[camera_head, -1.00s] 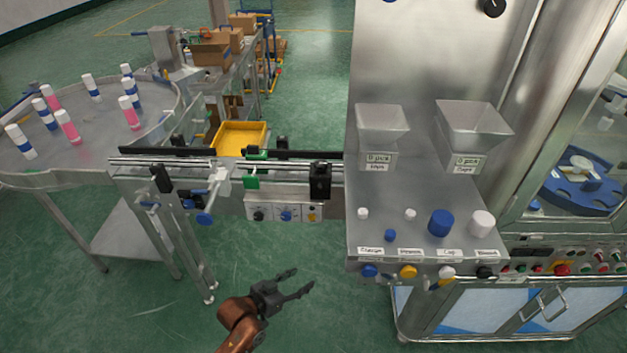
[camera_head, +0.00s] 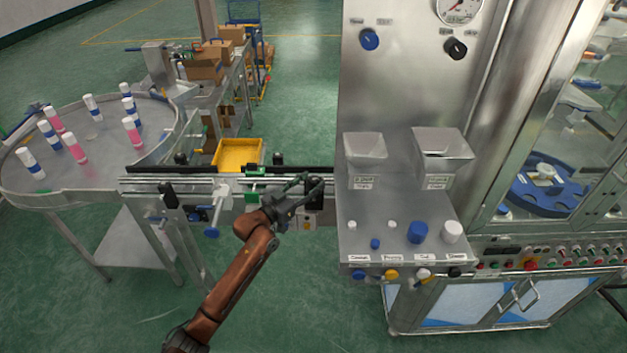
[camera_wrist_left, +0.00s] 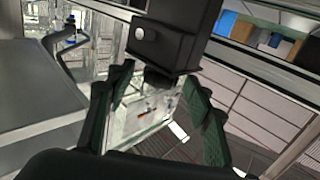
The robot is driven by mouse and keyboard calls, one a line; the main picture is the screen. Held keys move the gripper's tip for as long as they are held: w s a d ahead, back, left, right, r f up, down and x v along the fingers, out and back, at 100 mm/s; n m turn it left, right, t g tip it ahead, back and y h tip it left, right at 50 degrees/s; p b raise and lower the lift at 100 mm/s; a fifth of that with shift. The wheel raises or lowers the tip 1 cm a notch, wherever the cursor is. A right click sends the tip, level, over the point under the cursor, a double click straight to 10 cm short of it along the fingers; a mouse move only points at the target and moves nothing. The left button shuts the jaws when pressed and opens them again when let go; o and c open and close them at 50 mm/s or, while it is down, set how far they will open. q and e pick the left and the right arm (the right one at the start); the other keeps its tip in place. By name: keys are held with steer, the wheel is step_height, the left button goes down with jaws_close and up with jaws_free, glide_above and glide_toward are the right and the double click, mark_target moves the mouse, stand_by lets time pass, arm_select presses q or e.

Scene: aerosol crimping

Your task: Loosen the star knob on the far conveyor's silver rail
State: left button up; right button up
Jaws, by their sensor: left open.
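The conveyor's silver rail (camera_head: 180,184) runs across the middle of the head view, from the round table toward the machine. A blue knob (camera_head: 212,231) hangs at its front, below a white clamp (camera_head: 222,192); its shape is too small to confirm as a star. A black block (camera_head: 314,198) sits near the rail's right end. My left gripper (camera_head: 308,185) is open and empty, its fingers over this block in the head view. In the left wrist view, the black block (camera_wrist_left: 160,40) with a pale round button is just beyond the open fingers (camera_wrist_left: 162,100). My right gripper is not in view.
The machine's shelf (camera_head: 385,205) with hoppers and caps stands right of the gripper. A yellow tray (camera_head: 238,153) lies behind the conveyor. A round table (camera_head: 95,165) with several bottles is at the left. The floor in front of the conveyor is open.

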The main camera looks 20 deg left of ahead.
arm_select(q)
steer(key=shift+x, duration=1)
steer(key=c, duration=1.2)
steer(key=shift+o, duration=0.2)
steer(key=n+y+p, duration=0.1)
steer(key=p, duration=0.2)
steer(key=shift+r+t, duration=0.3)
steer(key=shift+r, duration=0.1)
steer(key=shift+f+y+p, duration=0.2)
steer(key=shift+y+p, duration=0.3)
steer(key=shift+p, duration=0.4)
steer(key=shift+f, duration=0.1)
